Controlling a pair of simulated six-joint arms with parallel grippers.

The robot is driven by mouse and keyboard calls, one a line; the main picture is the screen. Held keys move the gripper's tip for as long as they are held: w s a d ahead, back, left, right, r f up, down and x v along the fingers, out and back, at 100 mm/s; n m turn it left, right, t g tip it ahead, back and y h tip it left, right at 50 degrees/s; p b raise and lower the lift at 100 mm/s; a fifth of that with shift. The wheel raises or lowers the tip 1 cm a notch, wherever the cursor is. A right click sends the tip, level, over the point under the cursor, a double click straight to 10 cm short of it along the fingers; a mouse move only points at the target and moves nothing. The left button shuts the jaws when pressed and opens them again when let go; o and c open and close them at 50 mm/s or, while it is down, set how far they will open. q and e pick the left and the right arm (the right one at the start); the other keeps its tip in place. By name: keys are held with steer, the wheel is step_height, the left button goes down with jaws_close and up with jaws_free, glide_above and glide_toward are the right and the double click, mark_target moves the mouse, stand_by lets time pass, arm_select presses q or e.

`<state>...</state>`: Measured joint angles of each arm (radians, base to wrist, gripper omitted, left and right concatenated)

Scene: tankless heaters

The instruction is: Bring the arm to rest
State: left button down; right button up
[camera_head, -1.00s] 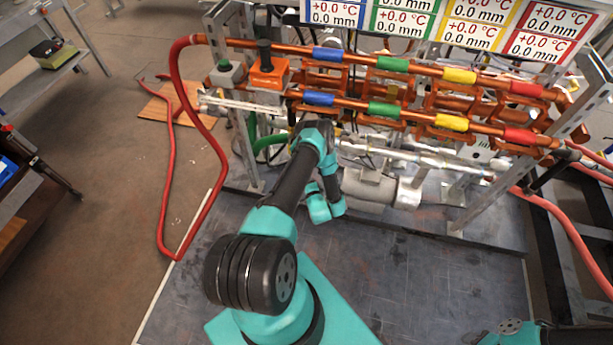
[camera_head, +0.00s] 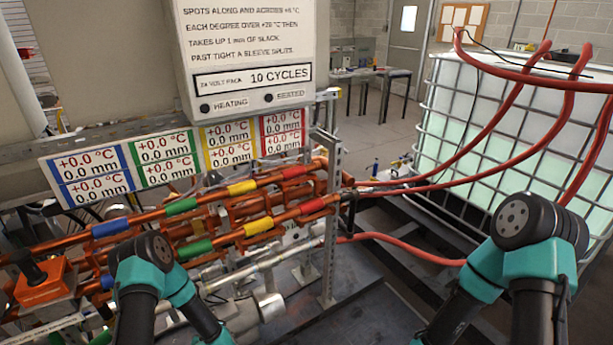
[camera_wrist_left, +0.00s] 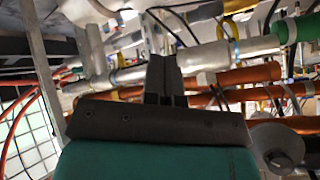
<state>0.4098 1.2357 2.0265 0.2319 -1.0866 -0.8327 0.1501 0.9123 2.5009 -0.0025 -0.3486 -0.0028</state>
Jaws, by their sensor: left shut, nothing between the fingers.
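In the left wrist view my left gripper (camera_wrist_left: 165,80) is shut, its two dark fingers together with nothing between them. It points toward silver pipes and copper pipes (camera_wrist_left: 250,75); I cannot tell how near they are. In the head view my left arm (camera_head: 150,265) stands at the lower left in front of the copper pipe rack, and its fingers are hidden. My right arm (camera_head: 535,240) rises at the lower right, and its gripper is out of view.
The copper pipes (camera_head: 213,215) carry blue, green, yellow and red sleeves. Display panels (camera_head: 165,158) and a white sign box (camera_head: 245,50) stand above. Red hoses (camera_head: 410,248) run toward a caged white tank (camera_head: 480,120) at right. A metal post (camera_head: 332,220) ends the rack.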

arm_select(q)
steer(key=s+d+r+n+g+h, duration=0.2)
steer(key=s+d+r+g+h, duration=0.5)
steer(key=s+d+r, duration=0.6)
steer(key=s+d, duration=0.2)
steer(key=d, duration=0.2)
steer(key=shift+s+n, duration=0.15)
steer(key=shift+n, duration=0.15)
steer(key=c, duration=1.9)
jaws_free()
